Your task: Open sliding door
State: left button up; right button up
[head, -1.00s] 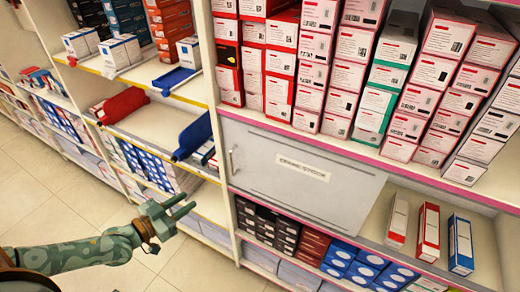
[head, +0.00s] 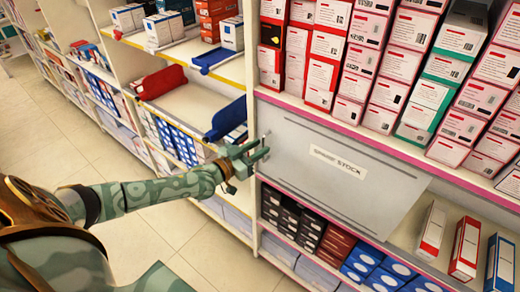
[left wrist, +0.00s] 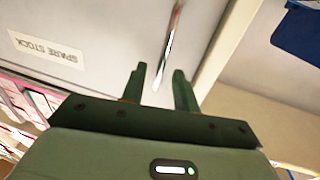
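The sliding door (head: 330,195) is a flat light grey panel labelled "SPARE STOCK". In the head view it covers the left part of a shelf bay, whose right part is uncovered. Its thin upright metal handle (left wrist: 172,42) is near the door's left edge in the head view. My left gripper (head: 262,152) is at that handle, and its fingers partly hide it. In the left wrist view the gripper's (left wrist: 157,75) two fingers are apart, with the handle's lower end seen between them. I cannot tell whether they touch it. My right gripper is out of view.
Red, white and blue boxes (head: 465,246) stand in the uncovered right part of the bay. Stacked boxes (head: 370,60) fill the shelf above, and more (head: 300,225) sit below. A blue tray (head: 228,118) lies on the neighbouring shelf. The floor (head: 60,130) at left is clear.

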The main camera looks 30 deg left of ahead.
pick_arm(q)
jog(key=shift+w+d, duration=0.15)
jog(key=shift+w, duration=0.4)
grip_shut()
